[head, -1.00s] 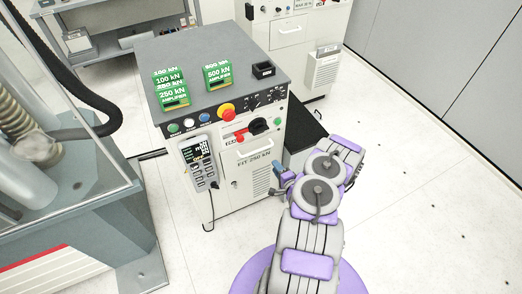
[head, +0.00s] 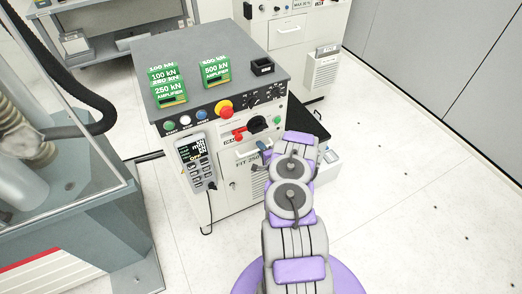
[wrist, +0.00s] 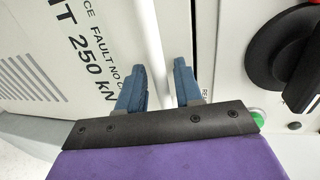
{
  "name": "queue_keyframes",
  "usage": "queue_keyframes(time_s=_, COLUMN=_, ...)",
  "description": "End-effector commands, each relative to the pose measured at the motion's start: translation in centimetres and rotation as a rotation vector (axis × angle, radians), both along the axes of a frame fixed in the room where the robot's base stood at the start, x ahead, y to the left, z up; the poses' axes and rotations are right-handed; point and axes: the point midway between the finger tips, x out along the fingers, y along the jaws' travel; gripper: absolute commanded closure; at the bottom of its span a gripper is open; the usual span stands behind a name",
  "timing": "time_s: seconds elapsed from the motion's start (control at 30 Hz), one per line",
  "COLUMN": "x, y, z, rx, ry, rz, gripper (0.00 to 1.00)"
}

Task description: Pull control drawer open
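The control cabinet (head: 228,190) stands ahead of me, with buttons and a red knob along its upper front. Its drawer front shows in the wrist view (wrist: 70,35), rotated, with "250 kN" lettering and a white bar handle (wrist: 149,40). My gripper (wrist: 158,68) is open, with one blue finger on each side of the handle. Gaps show between the bar and both fingers. The drawer looks flush with the cabinet. In the head view my gripper (head: 264,148) is at the drawer front, partly hidden by my arm.
A black rotary knob (wrist: 280,50) and a green button (wrist: 258,114) are close to the right finger. Green amplifier boxes (head: 168,84) and a small black tray (head: 262,67) sit on the cabinet top.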

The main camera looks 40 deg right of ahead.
Motion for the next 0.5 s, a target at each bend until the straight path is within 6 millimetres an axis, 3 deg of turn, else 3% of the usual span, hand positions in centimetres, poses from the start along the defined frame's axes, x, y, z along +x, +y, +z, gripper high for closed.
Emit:
queue_keyframes(time_s=0.23, x=0.05, y=-0.01, z=0.0, rx=0.001, ry=0.0, rz=0.0, gripper=0.65)
queue_keyframes(time_s=0.5, x=0.02, y=-0.01, z=-0.04, rx=0.0, ry=0.001, rz=0.0, gripper=0.9)
